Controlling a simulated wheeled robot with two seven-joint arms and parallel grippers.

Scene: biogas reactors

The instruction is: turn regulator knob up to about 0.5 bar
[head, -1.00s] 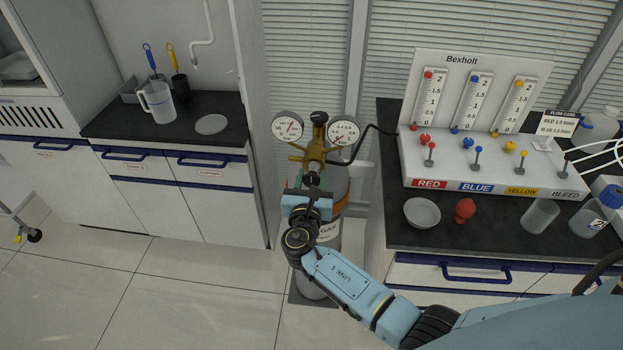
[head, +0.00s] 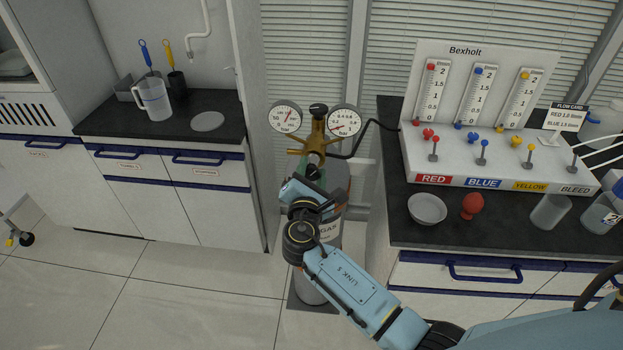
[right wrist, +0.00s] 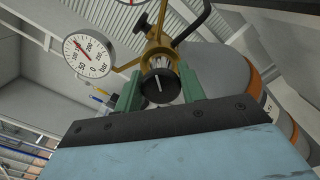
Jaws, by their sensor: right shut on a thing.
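The brass regulator (head: 315,145) sits on top of the grey gas cylinder (head: 329,231). Its black knob (right wrist: 160,86) faces my right gripper (right wrist: 160,88). In the right wrist view the two green fingers are shut on the knob, one at each side, and a white mark on its face shows. In the head view my right gripper (head: 313,172) is tilted and largely covers the knob. The left round gauge (head: 285,117) reads in bar; it also shows in the right wrist view (right wrist: 88,56). The right round gauge (head: 343,121) has a small reddish needle, too small to read exactly. My left gripper is out of view.
A black hose (head: 370,132) runs from the regulator to the flow panel (head: 470,150) on the right bench. A dish (head: 427,208) and a red bulb (head: 472,206) stand near that bench's edge. The left counter (head: 100,122) holds a jug (head: 153,99).

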